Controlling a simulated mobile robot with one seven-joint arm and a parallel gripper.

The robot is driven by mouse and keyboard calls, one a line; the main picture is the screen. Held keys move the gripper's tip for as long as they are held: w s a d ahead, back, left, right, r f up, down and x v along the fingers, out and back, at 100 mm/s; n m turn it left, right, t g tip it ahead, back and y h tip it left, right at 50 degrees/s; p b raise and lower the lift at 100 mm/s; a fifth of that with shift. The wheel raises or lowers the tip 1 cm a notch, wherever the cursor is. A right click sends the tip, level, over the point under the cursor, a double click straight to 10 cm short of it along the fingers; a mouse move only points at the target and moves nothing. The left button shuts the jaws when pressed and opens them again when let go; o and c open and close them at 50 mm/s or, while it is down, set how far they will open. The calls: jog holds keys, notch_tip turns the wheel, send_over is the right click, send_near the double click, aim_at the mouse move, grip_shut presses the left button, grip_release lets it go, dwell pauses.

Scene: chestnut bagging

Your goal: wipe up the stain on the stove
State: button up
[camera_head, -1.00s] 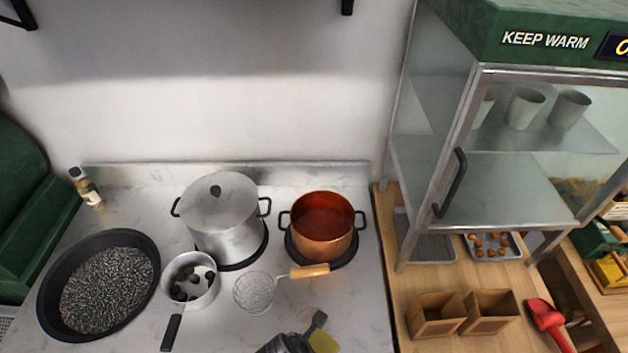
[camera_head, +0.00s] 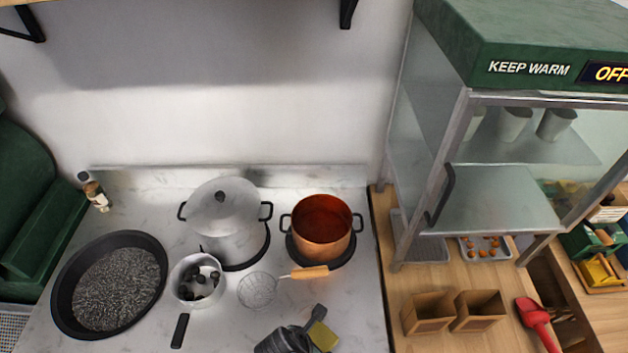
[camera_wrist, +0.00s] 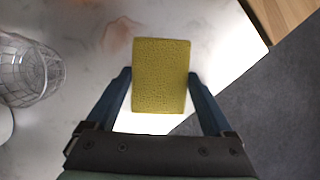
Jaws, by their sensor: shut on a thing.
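My gripper (camera_head: 308,328) is low at the front of the white marbled stove top (camera_head: 215,325). It is shut on a yellow sponge (camera_head: 323,336). In the wrist view the sponge (camera_wrist: 161,75) sits between the two blue fingers of my gripper (camera_wrist: 159,80), over the stove top near its edge. Faint brownish smudges (camera_wrist: 215,22) show on the surface beyond the sponge in the wrist view; I cannot tell whether they are the stain or marbling. Whether the sponge touches the surface is unclear.
A wire strainer (camera_head: 257,291) lies left of my gripper, its wooden handle pointing right. A copper pot (camera_head: 322,243), a lidded steel pot (camera_head: 225,240), a small saucepan (camera_head: 185,297) and a black pan (camera_head: 62,300) stand behind and left. A wooden counter (camera_head: 385,255) adjoins on the right.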

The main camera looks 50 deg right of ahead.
jog(key=shift+r, duration=0.55)
notch_tip(320, 180, up, 3)
jog(key=p, duration=0.4)
jog(key=shift+r, duration=0.1)
jog(key=shift+w, duration=0.1)
dwell(0.6)
